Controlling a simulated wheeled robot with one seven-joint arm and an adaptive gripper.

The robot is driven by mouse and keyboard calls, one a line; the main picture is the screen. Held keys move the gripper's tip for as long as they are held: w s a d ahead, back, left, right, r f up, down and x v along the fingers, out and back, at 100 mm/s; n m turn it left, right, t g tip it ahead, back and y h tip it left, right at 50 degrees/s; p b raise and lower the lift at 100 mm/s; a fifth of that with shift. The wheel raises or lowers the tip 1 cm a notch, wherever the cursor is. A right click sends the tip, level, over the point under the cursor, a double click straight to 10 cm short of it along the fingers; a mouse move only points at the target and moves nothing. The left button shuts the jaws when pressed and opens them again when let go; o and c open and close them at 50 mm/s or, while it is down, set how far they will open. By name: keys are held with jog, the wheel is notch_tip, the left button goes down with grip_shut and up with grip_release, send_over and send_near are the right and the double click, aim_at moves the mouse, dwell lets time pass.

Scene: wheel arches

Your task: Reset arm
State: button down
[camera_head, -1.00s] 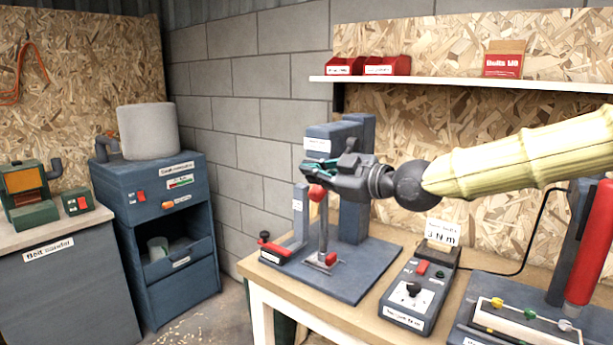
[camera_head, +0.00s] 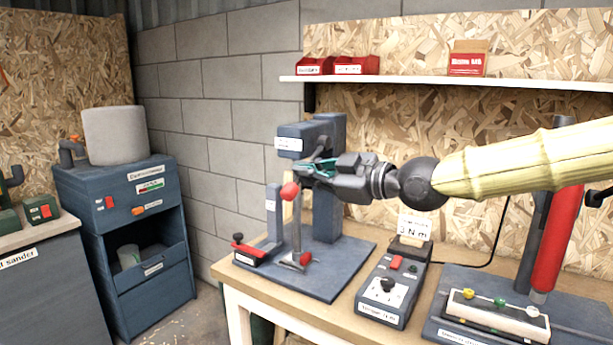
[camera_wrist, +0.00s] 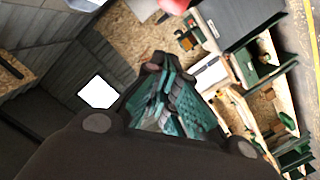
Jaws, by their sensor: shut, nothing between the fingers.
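My gripper (camera_head: 309,170) is at the end of my arm, which comes in from the right in the head view. It is shut and empty, in the air above the bench and in front of the blue-grey press stand (camera_head: 327,210). The lever's red ball knob (camera_head: 290,190) shows just below and left of the fingers; whether they touch cannot be told. In the wrist view my gripper (camera_wrist: 163,85) shows its teal finger pads close together with nothing between them.
The wooden bench (camera_head: 240,300) carries a control box (camera_head: 385,297), a small sign (camera_head: 414,228) and a stand with a red cylinder (camera_head: 556,240). A shelf (camera_head: 440,84) with red bins (camera_head: 355,66) is above. A blue cabinet (camera_head: 125,220) stands left, with open floor between.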

jog(key=s+f+m+g+h, duration=0.1)
jog(key=f+m+h, duration=0.15)
jog(key=f, duration=1.05)
jog(key=s+f+m+g+h+p, duration=0.1)
jog(key=s+f+m+g, duration=0.15)
jog(key=f, duration=0.95)
jog(key=s+f+m+h, duration=0.1)
jog(key=f+m, duration=0.2)
jog(key=f, duration=1)
jog(key=s+d+f+m+g+h+p, duration=0.1)
jog(key=s+d+f+m+g+h, duration=0.2)
jog(key=s+f, duration=0.8)
jog(key=s+d+f+m+g+h, duration=0.25)
jog(key=s+d+f, duration=0.45)
jog(key=f, duration=0.7)
jog(key=s+d+f+m+g+h, duration=0.1)
jog(key=s+d+f+m, duration=0.1)
jog(key=s, duration=0.7)
jog(key=s+d+f+m+h, duration=0.1)
jog(key=s+d+f+m, duration=0.1)
jog(key=s+d+f, duration=0.3)
jog(key=s, duration=0.4)
jog(key=shift+d+g+h+p, duration=0.4)
jog(key=shift+w, duration=0.1)
